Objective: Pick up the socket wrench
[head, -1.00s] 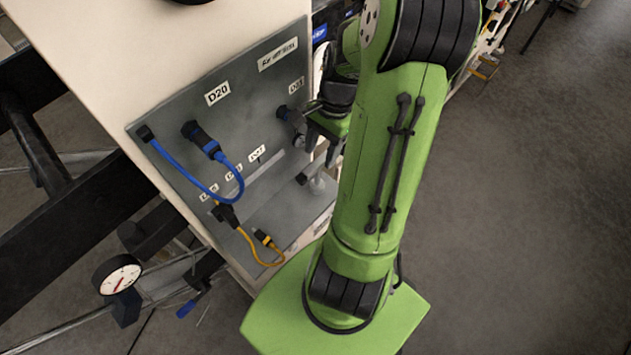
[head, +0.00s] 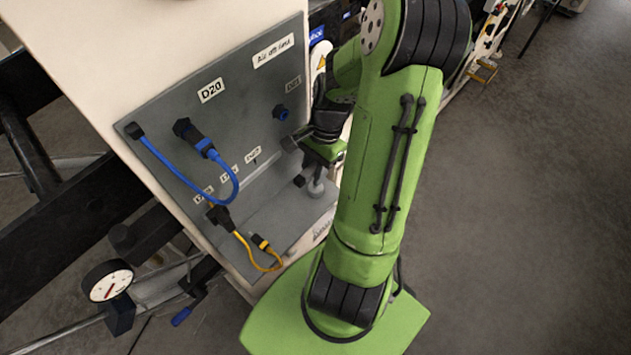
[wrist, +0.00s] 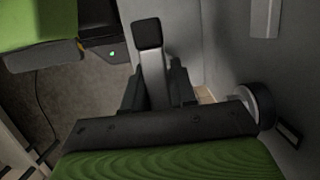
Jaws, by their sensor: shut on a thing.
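The socket wrench (wrist: 154,76) shows in the wrist view as a grey bar with a black squared end, standing between the two dark fingers. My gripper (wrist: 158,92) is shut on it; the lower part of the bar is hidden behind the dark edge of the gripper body. In the head view my gripper (head: 308,162) is in front of the right part of the grey panel, below the label at the right. The wrench cannot be made out clearly there, as the gripper and arm cover much of that spot.
A round gauge (head: 108,284) is at lower left. A round part (wrist: 260,105) is close right of the gripper. Open floor (head: 530,220) is at right.

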